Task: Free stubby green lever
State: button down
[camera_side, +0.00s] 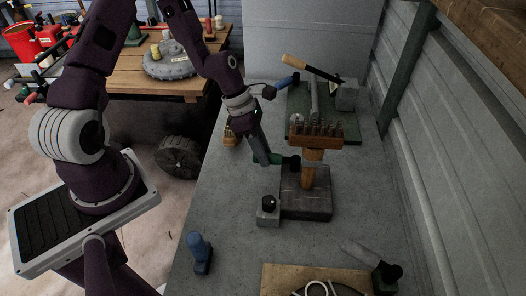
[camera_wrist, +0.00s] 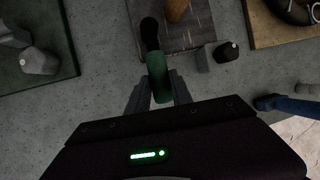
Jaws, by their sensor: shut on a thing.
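The stubby green lever (camera_wrist: 157,72) has a black rounded end (camera_wrist: 149,34) and sits between my gripper's two fingers (camera_wrist: 158,92) in the wrist view. My gripper is shut on its green part, and the black end points away from the gripper. In the side view my gripper (camera_side: 264,153) is beside the wooden post (camera_side: 308,174), with the green lever (camera_side: 276,159) at its tip. The black end is near the post; whether they touch is unclear. The post stands on a dark square block (camera_side: 306,205) and carries a brown rack with several pegs (camera_side: 316,133).
A small grey block with a black knob (camera_side: 268,212) stands close left of the dark block. A blue-handled piece (camera_side: 199,251) is at the front left. A grey-handled piece (camera_side: 362,253) lies near a tan board (camera_side: 280,278). A green board (camera_side: 345,125) holds tools behind. Bare bench lies between.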

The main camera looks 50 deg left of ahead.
jog(key=m, duration=0.1)
jog(key=w+a+m+g, duration=0.1)
jog(key=shift+w+m, duration=0.3)
jog(key=w+m, duration=0.1)
jog(key=w+m+g, duration=0.1)
jog(key=shift+a+m, duration=0.35)
jog(key=shift+m, duration=0.05)
jog(key=w+m+g, duration=0.1)
jog(key=w+m, duration=0.1)
jog(key=m, duration=0.1)
jog(key=shift+w+a+g, duration=0.1)
jog(key=shift+a+g, duration=0.05)
jog(key=shift+g, duration=0.15)
jog(key=shift+w+m+g+y, duration=0.4)
jog(key=shift+w+m, duration=0.35)
jog(key=shift+m, duration=0.45)
jog(key=shift+w, duration=0.1)
jog(key=c, duration=1.1)
grip_release()
jog(key=shift+r, duration=0.1)
jog(key=v, duration=0.7)
